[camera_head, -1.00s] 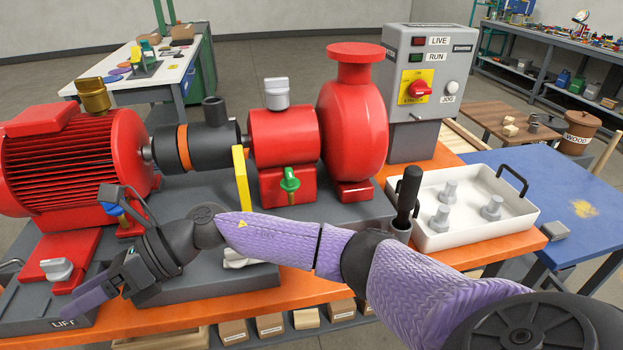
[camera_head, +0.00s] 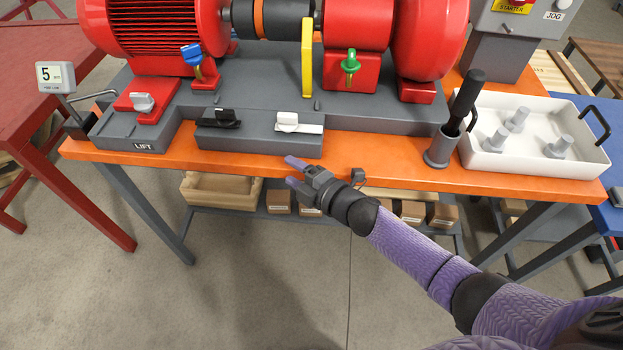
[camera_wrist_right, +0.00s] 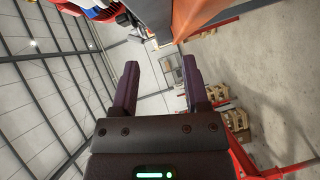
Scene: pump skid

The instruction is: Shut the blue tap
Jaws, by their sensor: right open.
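The blue tap (camera_head: 192,54) sits on a brass fitting on a small red block below the red motor (camera_head: 150,30). Its blue handle is in clear view, tilted up to the left. My right gripper (camera_head: 291,172) is in front of the orange bench's front edge, to the right of and nearer than the tap, well apart from it. Its two fingers are spread with nothing between them; they also show empty in the right wrist view (camera_wrist_right: 160,75). My left gripper is not in view.
A green tap (camera_head: 350,66) is on the red pump block, right of a yellow upright guard (camera_head: 307,70). A cup with a black handle (camera_head: 440,152) and a white tray (camera_head: 480,165) are right. Floor in front is clear.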

